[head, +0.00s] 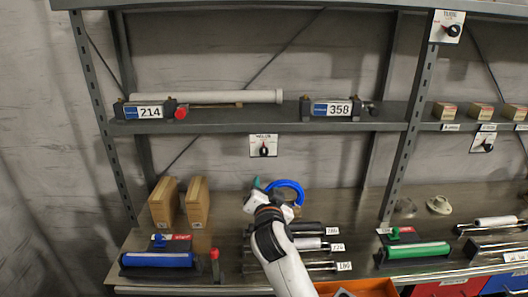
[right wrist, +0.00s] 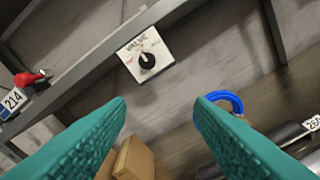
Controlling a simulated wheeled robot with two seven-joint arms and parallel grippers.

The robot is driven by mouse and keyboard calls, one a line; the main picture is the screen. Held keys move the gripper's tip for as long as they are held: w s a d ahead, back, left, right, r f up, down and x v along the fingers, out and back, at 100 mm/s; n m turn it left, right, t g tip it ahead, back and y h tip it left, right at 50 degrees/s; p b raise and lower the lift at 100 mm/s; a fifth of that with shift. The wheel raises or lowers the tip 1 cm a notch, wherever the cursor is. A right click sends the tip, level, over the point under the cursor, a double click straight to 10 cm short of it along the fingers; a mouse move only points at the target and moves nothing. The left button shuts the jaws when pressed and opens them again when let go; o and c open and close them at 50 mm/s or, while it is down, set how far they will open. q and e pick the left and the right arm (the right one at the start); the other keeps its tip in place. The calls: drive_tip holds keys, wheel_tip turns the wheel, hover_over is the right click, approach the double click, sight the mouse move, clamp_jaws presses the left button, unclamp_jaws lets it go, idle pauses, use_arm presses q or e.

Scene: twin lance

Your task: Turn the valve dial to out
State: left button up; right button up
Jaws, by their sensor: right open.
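My left gripper is not in view.
A similar dial plate labelled TUBE (head: 447,27) is at the upper right; another dial (head: 483,143) hangs at the right. A blue ring (head: 289,186) stands just behind my right gripper. Brown boxes (head: 197,203) stand to its left. The middle shelf (head: 220,122) carries a white tube (head: 210,97).

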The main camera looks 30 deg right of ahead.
sight(264, 152)
drive_tip(key=shift+m+t, duration=0.4)
drive_tip(key=shift+m, duration=0.2)
drive_tip(key=w+d+r+p, duration=0.1)
drive_tip(key=w+d, duration=0.1)
drive_tip(key=w, duration=0.1)
drive_tip(key=w+d+r+p, duration=0.1)
drive_tip(key=w+d, duration=0.1)
drive_tip(key=w, duration=0.1)
drive_tip(key=w+d+r+p, duration=0.1)
drive_tip(key=w+d, duration=0.1)
drive_tip(key=w, duration=0.2)
drive_tip(key=shift+w+d+r+p, duration=0.1)
drive_tip(key=shift+d+p, duration=0.05)
drive_tip(key=shift+p, duration=0.15)
drive_tip(key=shift+w+d, duration=0.35)
drive_tip(key=shift+w, duration=0.3)
drive_tip(key=shift+h, duration=0.4)
drive_tip(key=c, duration=1)
